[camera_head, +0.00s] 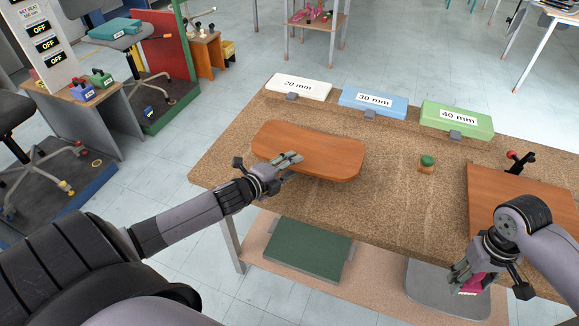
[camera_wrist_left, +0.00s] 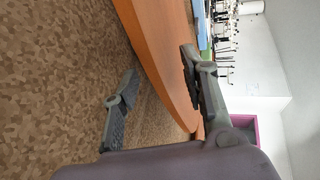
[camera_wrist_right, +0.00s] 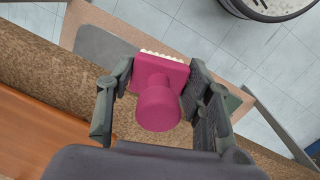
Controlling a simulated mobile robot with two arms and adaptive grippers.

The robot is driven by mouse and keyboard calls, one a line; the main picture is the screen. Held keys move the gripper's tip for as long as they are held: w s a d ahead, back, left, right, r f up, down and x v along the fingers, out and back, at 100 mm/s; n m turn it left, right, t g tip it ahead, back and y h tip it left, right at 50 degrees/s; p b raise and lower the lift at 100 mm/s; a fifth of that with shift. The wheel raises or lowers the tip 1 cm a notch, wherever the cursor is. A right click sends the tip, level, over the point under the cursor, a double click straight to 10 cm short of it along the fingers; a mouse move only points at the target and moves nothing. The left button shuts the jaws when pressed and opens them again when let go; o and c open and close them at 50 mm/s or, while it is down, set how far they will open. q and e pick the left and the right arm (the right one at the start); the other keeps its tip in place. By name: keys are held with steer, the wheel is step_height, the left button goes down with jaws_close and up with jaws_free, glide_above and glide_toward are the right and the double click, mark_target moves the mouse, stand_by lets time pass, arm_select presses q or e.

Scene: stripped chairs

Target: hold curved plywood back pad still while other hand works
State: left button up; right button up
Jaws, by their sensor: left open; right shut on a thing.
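The curved plywood back pad (camera_head: 315,148) lies on the cork-topped bench, left of its middle. My left gripper (camera_head: 288,160) is at the pad's front left edge. In the left wrist view its open fingers (camera_wrist_left: 155,85) stand on either side of the pad's edge (camera_wrist_left: 160,50), one over the top face and one beneath; a gap shows on the lower side. My right gripper (camera_head: 468,277) is shut on a magenta tool (camera_wrist_right: 160,92) with a round knob and a row of pale bristles or teeth. It is held in front of the bench's right part, away from the pad.
White 20 mm (camera_head: 300,86), blue 30 mm (camera_head: 372,100) and green 40 mm (camera_head: 456,117) blocks line the bench's back edge. A green-topped knob (camera_head: 427,162) stands right of the pad. A flat wooden panel (camera_head: 520,200) with a red-handled clamp (camera_head: 518,162) lies at the right.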

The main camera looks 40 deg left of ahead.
arm_select(q)
jaws_close()
stand_by(0.6)
steer(key=shift+s+f, duration=0.1)
steer(key=shift+f, duration=0.15)
stand_by(1.0)
